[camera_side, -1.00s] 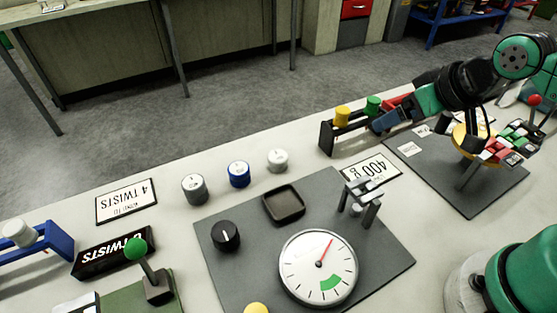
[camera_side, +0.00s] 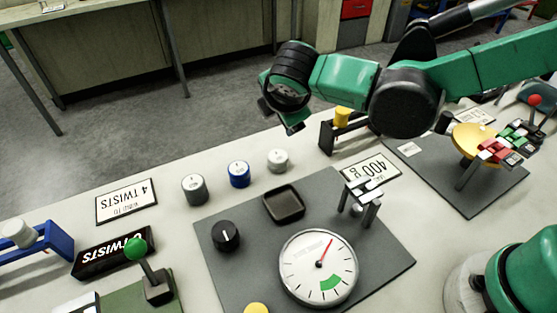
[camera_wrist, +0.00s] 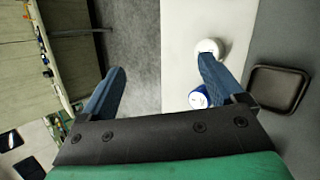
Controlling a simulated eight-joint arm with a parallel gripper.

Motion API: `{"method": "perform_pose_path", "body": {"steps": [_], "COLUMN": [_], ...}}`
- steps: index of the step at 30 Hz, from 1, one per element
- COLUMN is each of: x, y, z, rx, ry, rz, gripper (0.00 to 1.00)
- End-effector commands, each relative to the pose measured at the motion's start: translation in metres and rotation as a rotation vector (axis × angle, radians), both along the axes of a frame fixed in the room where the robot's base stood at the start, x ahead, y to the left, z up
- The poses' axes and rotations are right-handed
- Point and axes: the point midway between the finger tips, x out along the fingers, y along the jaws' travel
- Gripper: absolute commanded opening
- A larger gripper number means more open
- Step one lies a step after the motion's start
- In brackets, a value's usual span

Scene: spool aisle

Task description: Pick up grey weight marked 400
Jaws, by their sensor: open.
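A dark grey weight (camera_side: 194,189) stands upright on the white table, leftmost in a row with a blue weight (camera_side: 238,174) and a white weight (camera_side: 277,160). The marks on their tops are too small to read. My gripper (camera_side: 281,116) is above and behind the row, towards its white end, apart from the weights. In the wrist view its two blue-grey fingers (camera_wrist: 163,64) are spread with nothing between them. The white weight (camera_wrist: 209,46) and blue weight (camera_wrist: 198,99) show by the right finger; the grey weight is not visible there.
A gauge (camera_side: 318,266), a black tray (camera_side: 284,204) and a black knob (camera_side: 226,236) are on a grey mat in front of the row. A sign reading 400 g (camera_side: 371,170) and a rack with a yellow spool (camera_side: 342,116) are to the right.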

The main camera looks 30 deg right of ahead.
Motion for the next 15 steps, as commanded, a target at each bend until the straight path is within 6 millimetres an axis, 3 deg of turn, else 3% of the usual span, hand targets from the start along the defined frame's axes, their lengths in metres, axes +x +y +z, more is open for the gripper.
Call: {"method": "perform_pose_path", "body": {"steps": [1, 4, 9, 15], "x": [0.005, 0.007, -0.007, -0.029], "y": [0.024, 0.065, 0.129, 0.164], "z": [-0.009, -0.028, -0.064, -0.09], "rx": [-0.102, -0.322, -0.687, -0.943], "ry": [-0.002, -0.011, -0.043, -0.077], "rz": [0.105, 0.295, 0.566, 0.717], "gripper": [0.88, 0.88, 0.88, 0.88]}}
